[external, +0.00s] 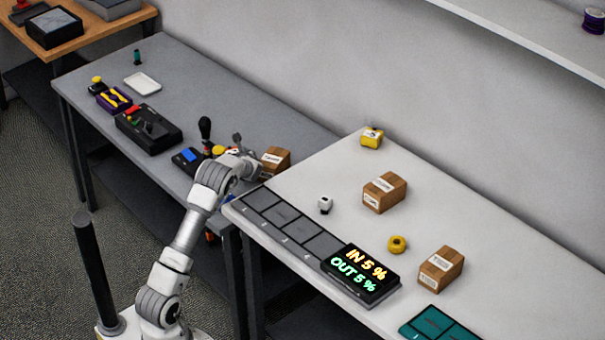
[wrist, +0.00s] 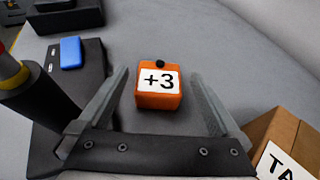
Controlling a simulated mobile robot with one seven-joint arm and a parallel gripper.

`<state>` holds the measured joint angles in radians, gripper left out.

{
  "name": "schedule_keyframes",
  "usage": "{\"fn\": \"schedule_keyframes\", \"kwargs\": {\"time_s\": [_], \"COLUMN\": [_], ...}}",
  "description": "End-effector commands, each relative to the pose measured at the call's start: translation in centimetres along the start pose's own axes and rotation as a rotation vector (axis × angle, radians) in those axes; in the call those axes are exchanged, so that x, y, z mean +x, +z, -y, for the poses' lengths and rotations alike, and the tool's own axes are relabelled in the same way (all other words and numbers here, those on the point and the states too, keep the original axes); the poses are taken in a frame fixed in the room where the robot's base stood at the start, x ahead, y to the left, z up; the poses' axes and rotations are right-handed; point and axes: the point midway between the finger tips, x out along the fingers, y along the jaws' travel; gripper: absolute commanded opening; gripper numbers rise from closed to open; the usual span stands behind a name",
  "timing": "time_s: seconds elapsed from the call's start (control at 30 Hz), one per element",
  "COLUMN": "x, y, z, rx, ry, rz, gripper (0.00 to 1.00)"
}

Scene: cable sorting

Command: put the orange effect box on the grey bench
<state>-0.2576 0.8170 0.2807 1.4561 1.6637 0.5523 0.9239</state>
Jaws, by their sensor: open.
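The orange effect box (wrist: 158,101), with a white "+3" label and a small black knob, sits upright on a grey surface in the wrist view. That surface appears to be the grey bench (external: 215,105). My gripper (wrist: 159,76) is open, with one finger on each side of the box and a visible gap to both. In the external view my gripper (external: 246,150) is low over the right end of the grey bench, and I cannot make out the box there.
A dark device with a blue screen (external: 187,159) and a black-handled lever (external: 205,133) stand left of my gripper. A cardboard box (external: 275,160) stands close on its right. The white table (external: 330,165) adjoins. The bench's back middle is clear.

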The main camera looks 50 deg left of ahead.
Motion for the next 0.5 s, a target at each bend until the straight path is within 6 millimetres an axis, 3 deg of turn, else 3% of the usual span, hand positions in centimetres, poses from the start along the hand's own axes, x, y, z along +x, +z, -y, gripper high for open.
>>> {"fn": "schedule_keyframes", "kwargs": {"time_s": [0.2,0.5], "x": [-2.8,-3.5], "y": [0.1,0.0], "z": [0.0,-0.1], "rx": [0.002,0.0], "ry": [-0.001,0.001], "rz": [0.001,0.001], "gripper": [1.0,1.0]}}
